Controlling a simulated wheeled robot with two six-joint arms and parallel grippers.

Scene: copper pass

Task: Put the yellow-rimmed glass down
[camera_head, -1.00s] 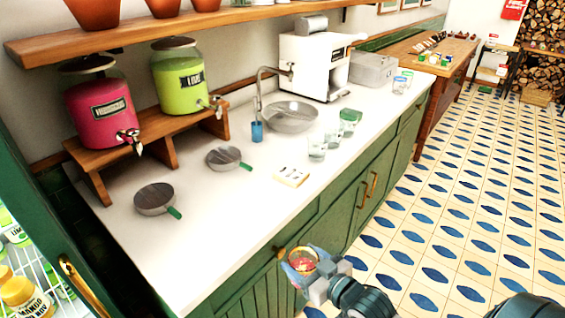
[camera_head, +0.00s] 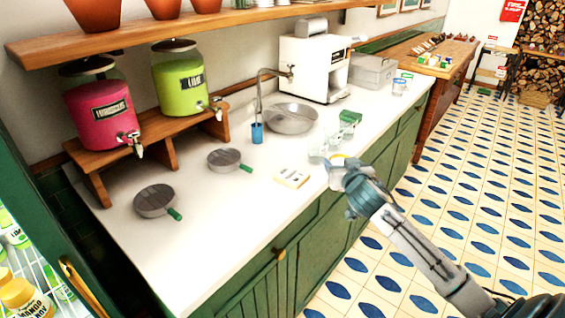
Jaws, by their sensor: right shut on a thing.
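My right gripper (camera_head: 352,176) is shut on the yellow-rimmed glass (camera_head: 337,161), at the front edge of the white counter (camera_head: 240,210). The glass looks upright, and its yellow rim shows just beyond the gripper. The gripper and wrist hide part of its lower side. I cannot tell whether its base touches the counter. My left gripper is not in view.
Clear glasses (camera_head: 317,153) stand just left of the held glass, with a green box-like item (camera_head: 350,118) behind. A pale card-like block (camera_head: 291,177) lies further left. A sink (camera_head: 291,118) and two pans (camera_head: 155,201) are also there. The near counter is clear.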

